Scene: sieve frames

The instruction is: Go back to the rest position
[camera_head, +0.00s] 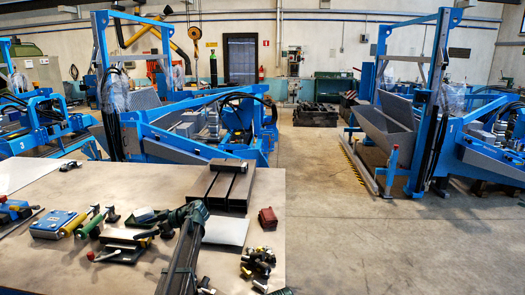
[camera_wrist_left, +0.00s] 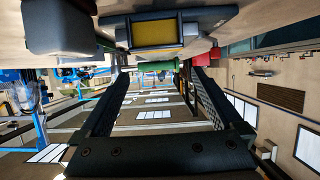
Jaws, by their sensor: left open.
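My left arm enters the head view from the bottom, and its gripper (camera_head: 146,225) is over the workbench, pointing left among dark tools. In the left wrist view the two black fingers of my left gripper (camera_wrist_left: 158,76) stand wide apart. Nothing is visibly held between them. A green cylinder (camera_wrist_left: 157,66) and a yellow-faced block (camera_wrist_left: 153,35) show beyond the fingertips; I cannot tell how far off they are. My right gripper is not in view.
The workbench (camera_head: 45,268) carries a blue box (camera_head: 52,224), a green cylinder (camera_head: 90,224), dark bars (camera_head: 232,188), a red box (camera_head: 267,218), a grey plate (camera_head: 226,231) and small black-yellow parts (camera_head: 258,261). Blue machines stand behind and right. Floor (camera_head: 330,225) right of the bench is clear.

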